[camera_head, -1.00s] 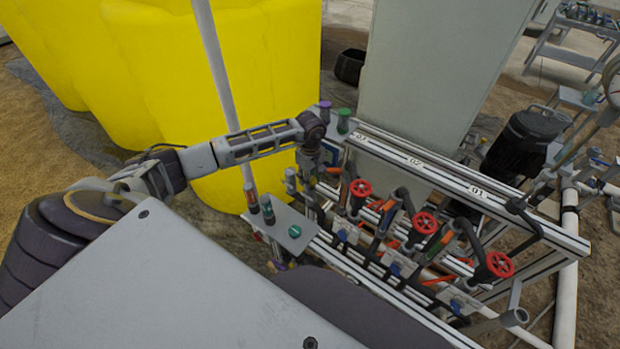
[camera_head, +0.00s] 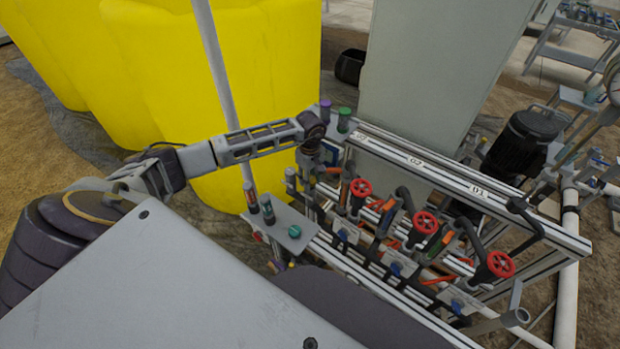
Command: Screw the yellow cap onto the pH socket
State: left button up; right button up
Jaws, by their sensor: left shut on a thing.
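My left arm comes in from the left and bends down at its wrist. My left gripper (camera_head: 308,168) points down beside the far left end of the pipe rack, small and partly lost among the fittings. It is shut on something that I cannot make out. I see no yellow cap in the view, and I cannot tell which fitting is the pH socket. My right gripper is not in view.
A small grey shelf (camera_head: 279,222) holds upright probes (camera_head: 267,208) and a green cap (camera_head: 295,231). A purple cap (camera_head: 325,104) and a green cap (camera_head: 343,114) stand behind the wrist. Red valve wheels (camera_head: 425,223) line the rack (camera_head: 410,162). Yellow tanks (camera_head: 260,60) stand behind.

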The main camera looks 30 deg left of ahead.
pick_arm(q)
jog(key=shift+f+b, duration=0.35)
jog(key=shift+b, duration=0.1)
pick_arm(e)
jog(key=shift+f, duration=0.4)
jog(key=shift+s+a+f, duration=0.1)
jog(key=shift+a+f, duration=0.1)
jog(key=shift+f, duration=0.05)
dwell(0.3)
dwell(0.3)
pick_arm(q)
jog(key=shift+f+b, duration=0.2)
jog(key=shift+b, duration=0.15)
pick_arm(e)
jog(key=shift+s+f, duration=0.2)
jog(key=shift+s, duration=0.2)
pick_arm(q)
jog(key=shift+f, duration=0.2)
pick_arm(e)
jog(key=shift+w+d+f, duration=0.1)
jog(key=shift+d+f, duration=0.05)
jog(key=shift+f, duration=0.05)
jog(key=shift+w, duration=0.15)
pick_arm(q)
jog(key=shift+o, duration=0.9)
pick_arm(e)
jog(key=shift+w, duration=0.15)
